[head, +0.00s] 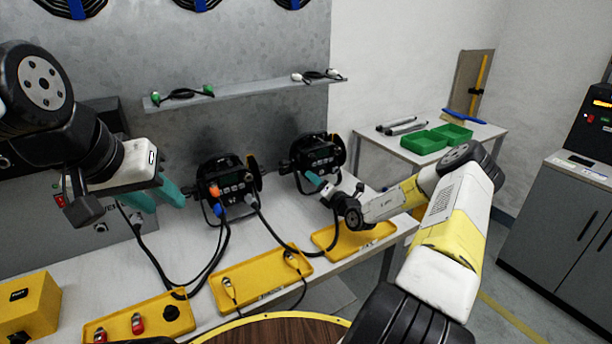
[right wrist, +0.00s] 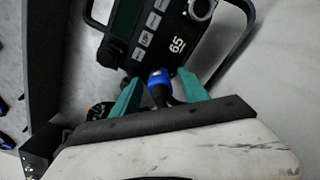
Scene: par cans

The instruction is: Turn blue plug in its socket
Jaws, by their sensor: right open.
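Two black par cans stand on the bench, a left one (head: 228,184) and a right one (head: 318,157). My right gripper (head: 322,184) is at the lower front of the right par can. In the right wrist view, its teal fingers (right wrist: 160,88) are open, one on each side of a blue plug (right wrist: 158,79) at the edge of a par can (right wrist: 150,30) marked 65. The plug's far end and socket are partly hidden. My left gripper (head: 160,194) is open and empty, left of the left par can.
Yellow trays (head: 262,274) lie along the bench front, with black cables running among them. A shelf (head: 245,92) with short cables hangs on the wall behind. Green bins (head: 425,142) stand on a side table at the right.

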